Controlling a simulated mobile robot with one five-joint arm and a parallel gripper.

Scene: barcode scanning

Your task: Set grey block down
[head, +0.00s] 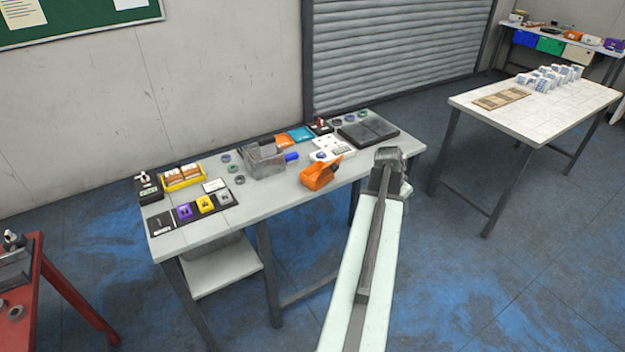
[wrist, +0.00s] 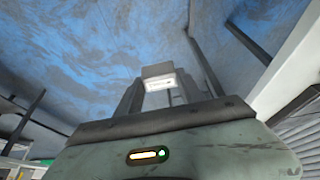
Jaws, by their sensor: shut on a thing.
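The grey block (wrist: 158,72) with a white label on one face is held between the two fingers of my gripper (wrist: 160,84) in the wrist view. My gripper also shows in the head view (head: 388,165), shut, off the front right corner of the white workbench (head: 262,206). In the head view I cannot clearly separate the block from the dark gripper. The wrist view shows blue-grey floor beyond the block.
Another table (head: 530,120) stands at right.

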